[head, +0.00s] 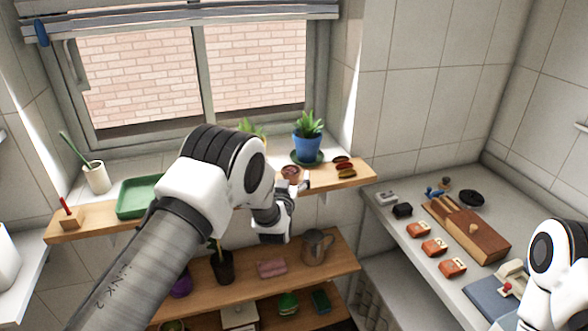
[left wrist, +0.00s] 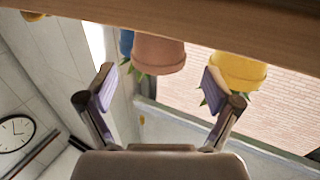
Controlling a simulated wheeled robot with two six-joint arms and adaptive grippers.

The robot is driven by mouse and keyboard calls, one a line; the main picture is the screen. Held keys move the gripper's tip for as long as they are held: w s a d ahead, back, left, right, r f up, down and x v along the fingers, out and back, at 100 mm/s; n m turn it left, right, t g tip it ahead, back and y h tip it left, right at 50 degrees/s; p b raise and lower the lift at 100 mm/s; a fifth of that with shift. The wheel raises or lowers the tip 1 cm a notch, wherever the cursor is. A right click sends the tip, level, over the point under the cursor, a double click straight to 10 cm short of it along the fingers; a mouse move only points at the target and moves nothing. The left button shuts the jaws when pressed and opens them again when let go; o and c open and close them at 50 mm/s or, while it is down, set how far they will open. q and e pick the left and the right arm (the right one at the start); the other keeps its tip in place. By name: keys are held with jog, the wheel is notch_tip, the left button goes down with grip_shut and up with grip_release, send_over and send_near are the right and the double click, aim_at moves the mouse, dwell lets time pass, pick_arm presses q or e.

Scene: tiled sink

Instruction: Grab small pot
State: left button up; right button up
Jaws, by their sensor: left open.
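A small terracotta pot (head: 291,171) stands on the wooden window shelf, right by my left gripper (head: 292,184). In the left wrist view the picture is upside down, and the terracotta pot (left wrist: 158,53) hangs from the top with green leaves below its rim. My left gripper (left wrist: 160,88) is open, and its two fingers point toward the pot, one to each side of it. The pot appears beyond the fingertips; no contact shows. My left forearm hides part of the shelf in the head view. My right gripper is out of view.
A blue pot (head: 308,146) with a plant stands behind the terracotta pot. A yellow pot (left wrist: 238,70) is close beside it. A green tray (head: 136,198) lies further left on the shelf. A lower shelf (head: 340,265) carries a grey mug (head: 317,246).

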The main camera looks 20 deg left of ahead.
aim_at(291, 170)
pick_arm(q)
jog(key=w, duration=0.3)
jog(key=shift+w+f, duration=0.2)
jog(key=shift+f, duration=0.1)
jog(key=shift+w+a+f, duration=0.1)
jog(key=shift+w, duration=0.15)
jog(key=shift+s+a, duration=0.1)
jog(key=shift+s, duration=0.2)
jog(key=shift+c, duration=0.6)
jog(key=shift+s+r, duration=0.1)
jog(key=shift+r, duration=0.15)
jog(key=c, duration=1.1)
jog(key=shift+f, duration=0.15)
jog(key=shift+c, duration=0.2)
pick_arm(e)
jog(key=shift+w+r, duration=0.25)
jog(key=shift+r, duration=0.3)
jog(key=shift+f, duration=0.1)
